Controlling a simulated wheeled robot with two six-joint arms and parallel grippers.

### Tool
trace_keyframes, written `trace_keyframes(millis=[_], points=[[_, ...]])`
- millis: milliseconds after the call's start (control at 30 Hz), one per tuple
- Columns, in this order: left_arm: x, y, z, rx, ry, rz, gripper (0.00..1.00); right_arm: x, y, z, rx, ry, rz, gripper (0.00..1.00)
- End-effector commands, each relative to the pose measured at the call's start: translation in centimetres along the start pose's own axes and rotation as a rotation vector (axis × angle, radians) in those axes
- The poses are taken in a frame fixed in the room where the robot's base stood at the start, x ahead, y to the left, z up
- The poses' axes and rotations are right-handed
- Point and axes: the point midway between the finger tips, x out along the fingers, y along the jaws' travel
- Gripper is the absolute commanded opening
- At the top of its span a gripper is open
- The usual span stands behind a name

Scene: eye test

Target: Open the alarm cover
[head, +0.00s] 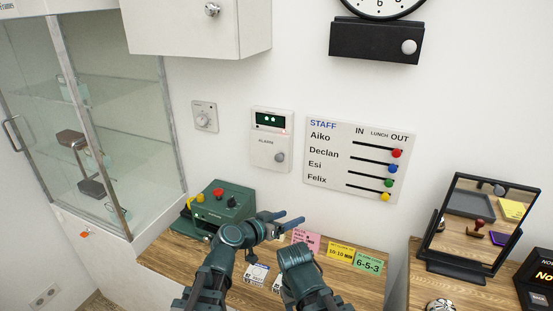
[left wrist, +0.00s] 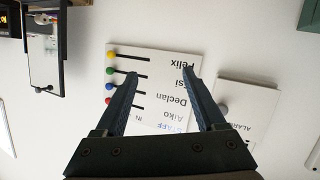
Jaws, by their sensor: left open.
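The alarm panel (head: 271,140) is a pale box on the wall, with a dark display showing green marks and a small red light. Its lower front, marked ALARM, carries a grey knob (head: 280,157) and looks flat and closed. The panel (left wrist: 247,104) also shows in the left wrist view, right of the fingers, partly cut by a finger. My left gripper (head: 291,219) is below the alarm panel in the head view, its fingers apart and empty; in the left wrist view the open jaws (left wrist: 160,73) face the staff board. My right arm shows in part; its fingers are not visible.
The staff board (head: 352,163) with coloured sliders is right of the alarm. A dial (head: 204,116) is to its left. A green box with buttons (head: 222,206) and coloured notes (head: 341,252) are on the wooden counter below. A cabinet (head: 197,27) hangs above left.

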Motion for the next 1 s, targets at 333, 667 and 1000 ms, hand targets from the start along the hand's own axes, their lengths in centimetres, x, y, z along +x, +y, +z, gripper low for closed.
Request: trace_keyframes(millis=[333,667,1000], points=[[-3.0,-7.8,-8.6,-0.032,0.352,-0.251,0.72,-0.8,0.1,0.1,0.0,0.0,0.0,0.5],[-3.6,-9.1,-9.3,-0.043,0.385,-0.296,0.72,-0.9,0.1,0.1,0.0,0.0,0.0,0.5],[-0.8,-9.9,-10.3,-0.043,0.383,-0.292,0.72,-0.9,0.1,0.1,0.0,0.0,0.0,0.5]])
